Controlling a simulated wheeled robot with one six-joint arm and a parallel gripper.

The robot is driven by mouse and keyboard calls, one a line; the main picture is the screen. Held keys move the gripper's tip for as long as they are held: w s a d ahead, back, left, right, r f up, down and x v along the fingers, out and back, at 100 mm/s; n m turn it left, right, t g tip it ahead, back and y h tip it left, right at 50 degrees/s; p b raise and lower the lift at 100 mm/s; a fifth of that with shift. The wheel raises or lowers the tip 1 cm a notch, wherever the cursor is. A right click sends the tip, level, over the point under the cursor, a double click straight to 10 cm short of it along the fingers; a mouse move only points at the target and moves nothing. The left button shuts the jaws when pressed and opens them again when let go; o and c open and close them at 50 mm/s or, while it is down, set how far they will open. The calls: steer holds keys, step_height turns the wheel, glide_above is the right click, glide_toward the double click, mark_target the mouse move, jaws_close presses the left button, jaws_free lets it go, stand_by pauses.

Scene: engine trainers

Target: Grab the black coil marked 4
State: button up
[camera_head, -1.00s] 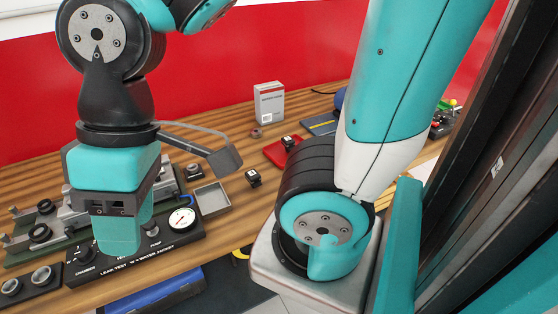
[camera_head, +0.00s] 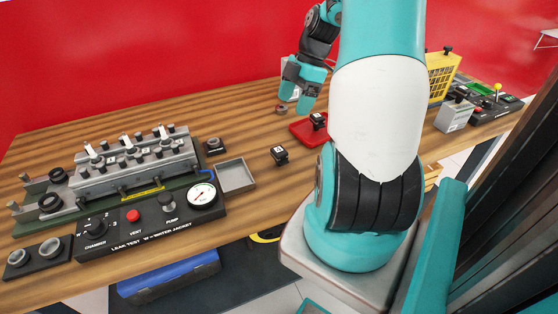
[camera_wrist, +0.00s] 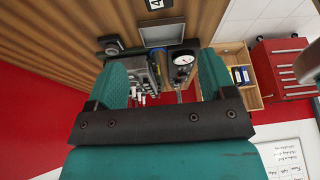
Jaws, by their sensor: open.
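A small black coil (camera_head: 279,155) stands on the wooden table, right of the grey tray. In the wrist view a black piece with a white 4 label (camera_wrist: 158,4) is cut off by the top edge, beyond the tray; it appears to be the same coil. Another small black piece (camera_head: 318,120) sits on the red mat; its marking is too small to read. My gripper (camera_head: 300,92) is near the back of the table, in front of a white box, apart from the coil. Its teal fingers (camera_wrist: 160,75) are spread in the wrist view, with nothing held between them.
The grey tray (camera_head: 235,175) and the leak test panel (camera_head: 155,222) with its gauge stand left of the coil. An engine head (camera_head: 130,165) lies behind the panel. The red mat (camera_head: 303,131) is behind and right of the coil. Bare wood surrounds the coil.

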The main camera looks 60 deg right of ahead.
mark_target(279, 150)
steer(key=x, duration=0.4)
steer(key=p+x, duration=0.1)
steer(key=x, duration=0.3)
steer(key=d+x, duration=0.1)
steer(key=x, duration=0.3)
steer(key=shift+s+f+p, duration=0.3)
steer(key=shift+s+p, duration=0.05)
steer(key=shift+p, duration=0.05)
steer(key=shift+p+x, duration=0.85)
steer(key=shift+x, duration=1.85)
steer(key=shift+c, duration=0.2)
steer(key=c, duration=0.8)
steer(key=shift+r, duration=0.1)
